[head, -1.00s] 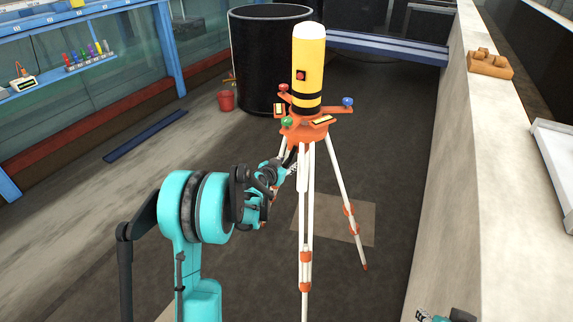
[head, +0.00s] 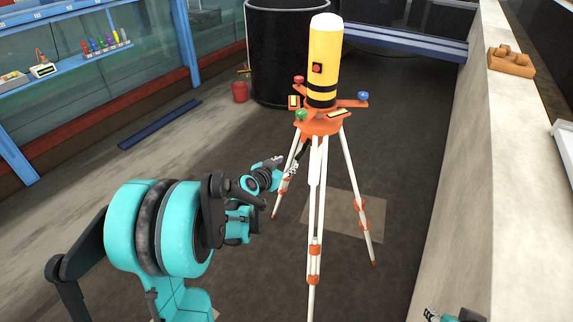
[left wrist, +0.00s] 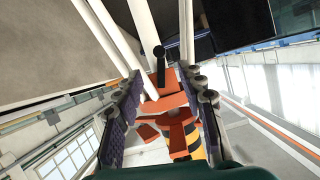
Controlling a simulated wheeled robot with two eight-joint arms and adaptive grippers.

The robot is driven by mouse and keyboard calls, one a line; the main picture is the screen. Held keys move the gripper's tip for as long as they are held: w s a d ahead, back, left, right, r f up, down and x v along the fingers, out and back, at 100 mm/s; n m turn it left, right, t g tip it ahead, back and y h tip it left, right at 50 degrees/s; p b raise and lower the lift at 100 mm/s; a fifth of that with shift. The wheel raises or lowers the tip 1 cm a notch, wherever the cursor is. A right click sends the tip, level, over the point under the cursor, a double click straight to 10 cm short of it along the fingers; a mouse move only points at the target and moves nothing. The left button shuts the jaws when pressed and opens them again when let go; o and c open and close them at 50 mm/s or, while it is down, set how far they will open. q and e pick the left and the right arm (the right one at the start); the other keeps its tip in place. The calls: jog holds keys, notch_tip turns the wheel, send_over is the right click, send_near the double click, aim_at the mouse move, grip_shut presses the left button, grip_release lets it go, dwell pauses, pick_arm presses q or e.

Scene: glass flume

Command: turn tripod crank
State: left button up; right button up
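The tripod (head: 316,205) stands on the floor with white legs, an orange head (head: 320,124) and a yellow cylinder with black bands (head: 325,62) on top. Its black crank (head: 303,150) sticks out just under the head, on the left side. My left gripper (head: 290,170) is left of the tripod, just below the crank. In the left wrist view the crank (left wrist: 159,62) shows ahead between the two spread fingers of my left gripper (left wrist: 166,84), with no finger closed on it. My right gripper (head: 430,314) barely shows at the bottom edge; its state is unclear.
A pale wall (head: 470,170) runs along the right with a brown block holder (head: 510,62) on it. The glass flume is at left. Floor around the tripod is mostly clear.

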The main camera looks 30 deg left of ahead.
pick_arm(q)
jog(key=shift+c, duration=1.1)
jog(key=shift+w+r, duration=0.2)
jog(key=shift+w, duration=0.05)
jog(key=c, duration=0.5)
jog(key=w+a+r+g+p, duration=0.1)
jog(key=w+r+p, duration=0.1)
jog(key=p, duration=0.1)
jog(key=w+a+r+g+h+p, duration=0.1)
jog(key=w+g+p, duration=0.1)
jog(key=w+p, duration=0.1)
jog(key=w+a+r+g+h+p, duration=0.1)
jog(key=w+r+g+p, duration=0.1)
jog(key=w+p, duration=0.1)
jog(key=shift+r, duration=0.35)
grip_shut()
jog(key=a+r+g+p, duration=0.4)
jog(key=r+g+p, duration=0.1)
jog(key=r+p, duration=0.1)
jog(key=b, duration=0.2)
send_near(302, 151)
notch_tip(302, 151, down, 6)
jog(key=shift+w+a+f+n+h, duration=0.1)
jog(key=shift+a+f+n+h, duration=0.05)
jog(key=shift+f+n+h, duration=0.2)
